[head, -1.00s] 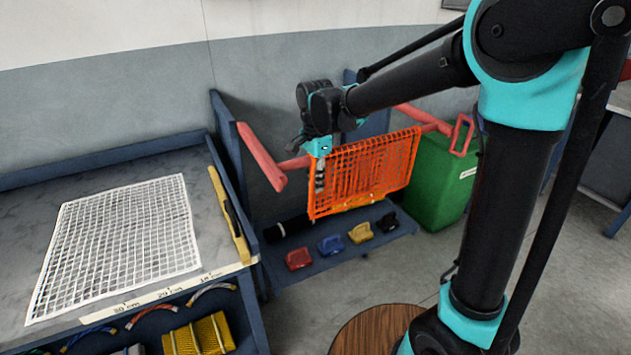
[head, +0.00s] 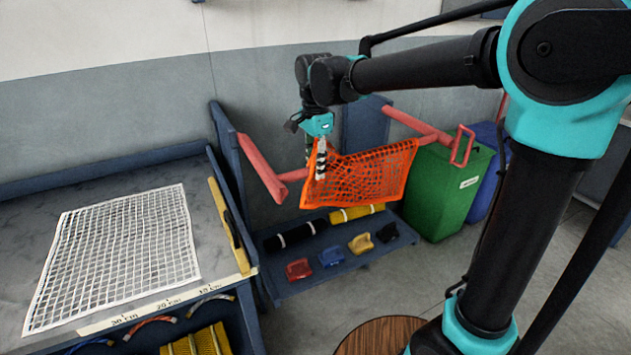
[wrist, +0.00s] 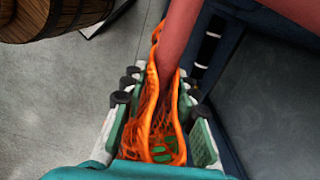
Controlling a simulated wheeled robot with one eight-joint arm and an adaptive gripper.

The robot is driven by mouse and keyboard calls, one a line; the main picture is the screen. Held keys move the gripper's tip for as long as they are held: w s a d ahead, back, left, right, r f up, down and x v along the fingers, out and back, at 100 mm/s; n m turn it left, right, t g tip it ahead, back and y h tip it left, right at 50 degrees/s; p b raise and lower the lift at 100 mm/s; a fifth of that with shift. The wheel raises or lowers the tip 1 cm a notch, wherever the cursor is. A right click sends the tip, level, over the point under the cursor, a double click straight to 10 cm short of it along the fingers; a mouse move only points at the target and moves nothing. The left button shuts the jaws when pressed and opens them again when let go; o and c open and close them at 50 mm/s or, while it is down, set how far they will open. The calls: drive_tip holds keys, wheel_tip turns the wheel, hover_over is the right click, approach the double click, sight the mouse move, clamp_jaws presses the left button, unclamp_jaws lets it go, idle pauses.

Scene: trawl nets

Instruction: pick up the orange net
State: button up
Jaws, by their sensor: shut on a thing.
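The orange net (head: 368,178) hangs in the rack, spread slantwise at the pink rail (head: 292,175). My gripper (head: 320,168) points down at the net's left end and is shut on it. In the wrist view, the orange net (wrist: 152,122) bunches between the two fingers of my gripper (wrist: 158,108). The pink rail (wrist: 183,40) runs in from the top towards the net's folds. I cannot tell whether the net still rests on the rail.
A white net (head: 115,250) lies on the left table. Below the orange net, a blue shelf (head: 330,280) holds small coloured items and rolls. A green bin (head: 445,190) and a blue bin (head: 488,165) stand right of the rack. A wooden barrel (head: 380,336) stands in front.

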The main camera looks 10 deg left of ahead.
wheel_tip(320, 180, up, 3)
drive_tip(key=shift+r, duration=0.15)
clamp_jaws()
drive_tip(key=shift+r, duration=0.1)
wheel_tip(320, 180, up, 18)
